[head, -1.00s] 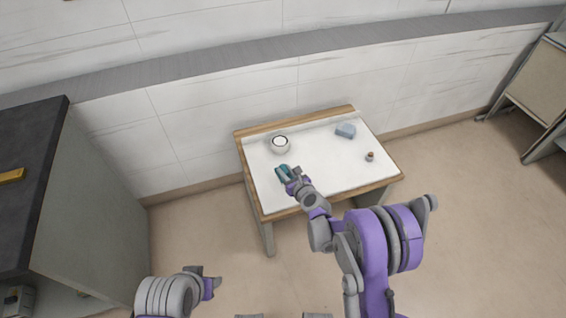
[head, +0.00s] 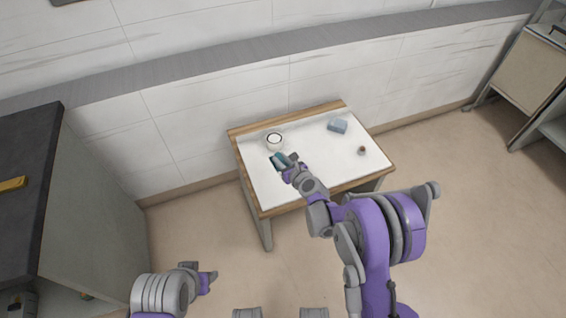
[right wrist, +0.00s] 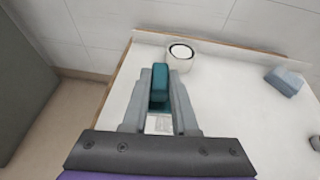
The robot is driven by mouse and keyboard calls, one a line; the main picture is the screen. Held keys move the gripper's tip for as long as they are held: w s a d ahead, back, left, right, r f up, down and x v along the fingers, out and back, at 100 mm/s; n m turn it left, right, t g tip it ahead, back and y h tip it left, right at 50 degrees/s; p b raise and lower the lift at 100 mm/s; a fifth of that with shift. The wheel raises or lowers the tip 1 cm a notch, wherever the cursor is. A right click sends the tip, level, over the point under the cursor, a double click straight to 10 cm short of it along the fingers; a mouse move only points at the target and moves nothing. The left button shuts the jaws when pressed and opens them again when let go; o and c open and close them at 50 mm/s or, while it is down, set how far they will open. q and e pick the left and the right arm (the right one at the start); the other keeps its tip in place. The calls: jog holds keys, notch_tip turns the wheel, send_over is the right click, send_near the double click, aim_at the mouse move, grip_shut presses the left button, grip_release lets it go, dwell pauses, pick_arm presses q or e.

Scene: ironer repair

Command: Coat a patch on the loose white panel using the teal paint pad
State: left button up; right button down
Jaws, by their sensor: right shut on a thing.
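The teal paint pad (head: 279,160) is in my right gripper (head: 288,165) over the left part of a white-topped table. In the right wrist view, the fingers (right wrist: 159,108) are shut on the pad (right wrist: 160,82), one on each side. A flat white surface (head: 325,157) lies on the table; I cannot tell whether it is the loose panel. A thin dark mark shows beside the pad. Whether the pad touches the surface is unclear. A small pale rectangle (right wrist: 159,124) shows between the fingers. My left gripper (head: 200,277) hangs low at the left, away from the table; its jaw gap is unclear.
A white round container (head: 274,141) with a dark rim stands just beyond the pad. A blue-grey block (head: 338,126) and a small grey-brown piece (head: 361,150) sit to the right. A dark-topped cabinet (head: 35,170) stands left; a cart (head: 522,70) stands far right.

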dwell(0.4)
notch_tip(320, 180, down, 6)
jog(key=b, duration=0.4)
jog(key=shift+r+b, duration=0.1)
jog(key=shift+b, duration=0.3)
jog(key=shift+f+b, duration=0.35)
jog(key=shift+f+b, duration=0.5)
jog(key=shift+f, duration=0.3)
